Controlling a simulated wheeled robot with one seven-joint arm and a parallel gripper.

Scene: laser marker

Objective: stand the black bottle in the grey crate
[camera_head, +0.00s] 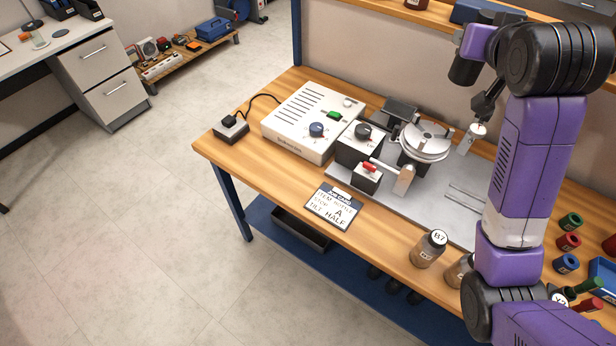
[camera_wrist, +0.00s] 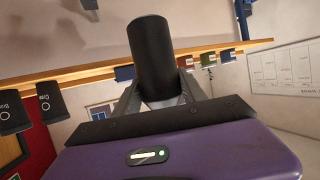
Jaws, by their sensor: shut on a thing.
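In the wrist view my gripper (camera_wrist: 162,98) is shut on the black bottle (camera_wrist: 152,48), a plain dark cylinder. The fingers hold it near one end, where a greyish part shows between them, and the rest sticks out beyond the fingertips. It is held up, clear of any surface that I can see. In the head view my arm reaches toward the back of the bench, and its grip is hard to make out there. A dark grey open container (camera_head: 302,229), perhaps the grey crate, is on the blue shelf under the bench.
The wooden bench (camera_head: 235,165) carries a white control box (camera_head: 300,115), a round metal fixture (camera_head: 425,140) and a job card (camera_head: 333,205). Brown bottles (camera_head: 428,248) stand near its front edge. Coloured spools (camera_head: 568,240) are at the right. Floor (camera_head: 120,230) is open at left.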

